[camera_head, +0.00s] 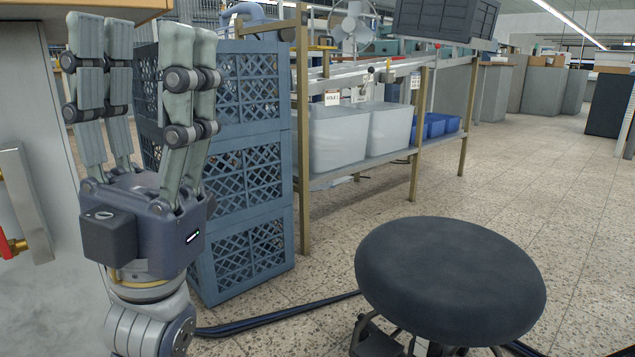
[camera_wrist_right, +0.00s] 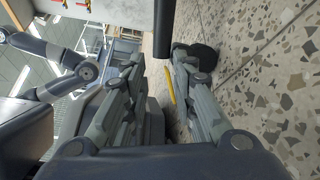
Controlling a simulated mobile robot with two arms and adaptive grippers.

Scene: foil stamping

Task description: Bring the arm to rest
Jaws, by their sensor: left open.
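My left gripper (camera_head: 148,42) stands at the left of the head view with its fingers pointing up. Its finger pairs are spread apart, with nothing between them. Its grey arm comes up from the bottom edge, in front of a stack of blue crates. My right gripper (camera_wrist_right: 158,62) shows only in the right wrist view. Its two grey fingers stand apart with a gap between their tips, and I see nothing held there. My right arm is not in the head view.
A dark round stool (camera_head: 450,275) stands at lower right on the speckled floor. Blue lattice crates (camera_head: 245,225) are stacked behind my left gripper. A shelf rack (camera_head: 340,174) holds translucent bins (camera_head: 338,138). A grey cabinet (camera_head: 30,220) stands close at left. Floor at right is open.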

